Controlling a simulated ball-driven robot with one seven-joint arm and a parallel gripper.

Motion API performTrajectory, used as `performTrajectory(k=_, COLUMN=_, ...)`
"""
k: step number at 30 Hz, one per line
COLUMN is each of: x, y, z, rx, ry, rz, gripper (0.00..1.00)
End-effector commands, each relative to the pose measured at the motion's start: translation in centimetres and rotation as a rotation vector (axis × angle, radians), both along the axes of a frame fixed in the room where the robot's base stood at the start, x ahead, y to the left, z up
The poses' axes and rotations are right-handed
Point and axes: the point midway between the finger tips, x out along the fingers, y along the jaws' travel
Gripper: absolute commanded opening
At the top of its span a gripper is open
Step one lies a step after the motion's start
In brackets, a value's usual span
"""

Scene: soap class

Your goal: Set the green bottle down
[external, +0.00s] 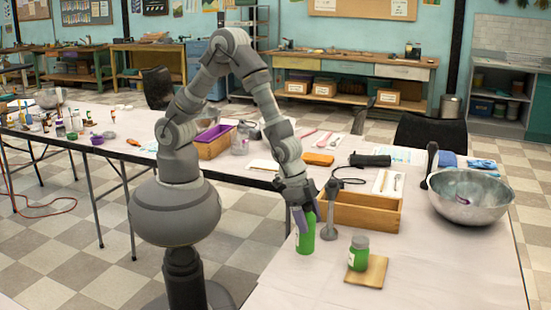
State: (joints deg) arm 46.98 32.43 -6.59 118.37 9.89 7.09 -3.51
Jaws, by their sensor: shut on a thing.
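The green bottle (305,236) is upright at the near left part of the white-covered table. My gripper (302,209) reaches down from above and is shut on its upper part, which the fingers partly hide. The bottle's base is at or just above the table top (300,290); I cannot tell whether it touches.
A green jar (358,256) stands on a small wooden board (367,271) to the right of the bottle. A grey stick-like tool (330,210) stands close beside the bottle, before a wooden box (372,215). A large metal bowl (470,198) is at the right. The table's near part is clear.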

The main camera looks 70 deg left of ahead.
Motion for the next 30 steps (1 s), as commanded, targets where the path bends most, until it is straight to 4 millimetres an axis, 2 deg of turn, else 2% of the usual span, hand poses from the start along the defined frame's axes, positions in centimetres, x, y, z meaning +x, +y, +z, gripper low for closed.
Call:
performTrajectory(k=4, x=0.9, y=-1.0, z=-0.1, rx=-0.002, ry=-0.001, rz=0.001, gripper=0.2)
performTrajectory(k=7, x=0.7, y=-0.8, z=-2.4, rx=0.003, ry=0.002, rz=0.0, gripper=0.2)
performTrajectory(k=10, x=0.7, y=-0.8, z=-3.7, rx=0.001, ry=0.001, rz=0.001, gripper=0.2)
performTrajectory(k=21, x=0.7, y=-0.8, z=-4.0, rx=0.0, ry=0.0, rz=0.001, gripper=0.2)
performTrajectory(k=22, x=0.7, y=-0.8, z=-3.9, rx=0.001, ry=0.001, rz=0.001, gripper=0.71)
performTrajectory(k=24, x=0.7, y=-0.8, z=-3.8, rx=0.001, ry=0.001, rz=0.001, gripper=0.87)
performTrajectory(k=25, x=0.7, y=-0.8, z=-3.8, rx=0.001, ry=0.001, rz=0.001, gripper=0.9)
performTrajectory(k=30, x=0.7, y=-0.8, z=-3.8, rx=0.0, ry=0.0, rz=0.001, gripper=0.9)
